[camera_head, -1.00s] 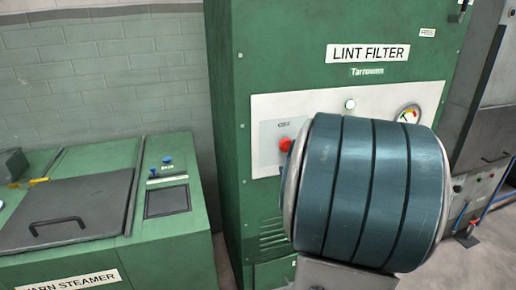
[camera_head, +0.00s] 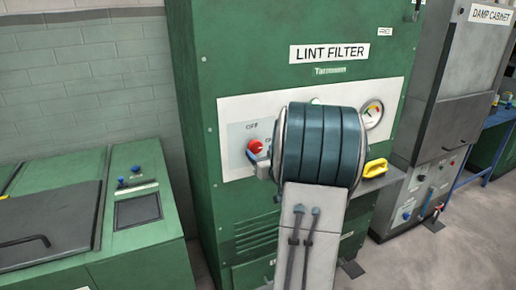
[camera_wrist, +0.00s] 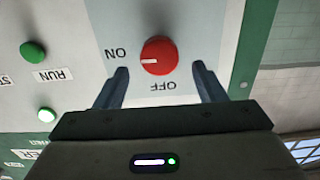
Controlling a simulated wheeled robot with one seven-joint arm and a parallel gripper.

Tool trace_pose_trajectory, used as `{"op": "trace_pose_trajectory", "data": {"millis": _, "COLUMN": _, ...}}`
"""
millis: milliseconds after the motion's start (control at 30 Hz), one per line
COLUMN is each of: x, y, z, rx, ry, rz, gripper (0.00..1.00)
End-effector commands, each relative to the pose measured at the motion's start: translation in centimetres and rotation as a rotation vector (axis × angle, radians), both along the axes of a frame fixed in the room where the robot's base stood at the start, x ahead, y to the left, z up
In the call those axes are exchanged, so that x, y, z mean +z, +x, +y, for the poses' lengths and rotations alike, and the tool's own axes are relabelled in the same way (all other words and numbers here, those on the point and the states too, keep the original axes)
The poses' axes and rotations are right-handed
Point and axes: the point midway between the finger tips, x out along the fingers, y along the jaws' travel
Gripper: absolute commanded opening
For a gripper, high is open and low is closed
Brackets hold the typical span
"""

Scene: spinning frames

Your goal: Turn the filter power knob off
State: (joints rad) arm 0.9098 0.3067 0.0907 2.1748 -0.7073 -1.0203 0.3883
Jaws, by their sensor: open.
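The red round filter power knob (camera_head: 256,145) sits on the pale control panel (camera_head: 226,112) of the green lint filter (camera_head: 200,60). In the wrist view the knob (camera_wrist: 160,50) faces the camera, with a white mark pointing left towards the upside-down ON label. The OFF label is below it in that view. My gripper (camera_wrist: 161,74) is open, one finger on each side of the knob in the picture. I cannot tell whether the fingers touch it. In the head view my gripper (camera_head: 259,162) is at the knob, largely hidden by my arm.
A gauge (camera_head: 372,114) and a yellow handle (camera_head: 375,168) are right of my arm. The yarn steamer (camera_head: 150,250) stands left; the damp cabinet (camera_head: 450,90) stands right.

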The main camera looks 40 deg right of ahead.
Motion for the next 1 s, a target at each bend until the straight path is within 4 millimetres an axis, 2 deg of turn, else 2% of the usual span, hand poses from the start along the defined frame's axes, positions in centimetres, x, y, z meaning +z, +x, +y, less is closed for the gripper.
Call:
{"op": "trace_pose_trajectory", "data": {"millis": 100, "x": 0.1, "y": 1.6, "z": -0.4, "rx": 0.002, "ry": 0.000, "rz": 0.000, "gripper": 0.64}}
{"op": "trace_pose_trajectory", "data": {"millis": 200, "x": 0.0, "y": 2.4, "z": -0.6, "rx": 0.000, "ry": 0.000, "rz": 0.000, "gripper": 0.64}}
{"op": "trace_pose_trajectory", "data": {"millis": 567, "x": 0.0, "y": 2.8, "z": -0.7, "rx": 0.000, "ry": -0.001, "rz": 0.000, "gripper": 0.64}}
{"op": "trace_pose_trajectory", "data": {"millis": 700, "x": 0.0, "y": 2.8, "z": -0.7, "rx": 0.000, "ry": -0.001, "rz": 0.000, "gripper": 0.25}}
{"op": "trace_pose_trajectory", "data": {"millis": 733, "x": 0.0, "y": 2.8, "z": -0.7, "rx": 0.000, "ry": -0.001, "rz": 0.000, "gripper": 0.20}}
{"op": "trace_pose_trajectory", "data": {"millis": 1000, "x": -0.2, "y": 2.8, "z": -0.5, "rx": 0.002, "ry": -0.018, "rz": 0.003, "gripper": 0.20}}
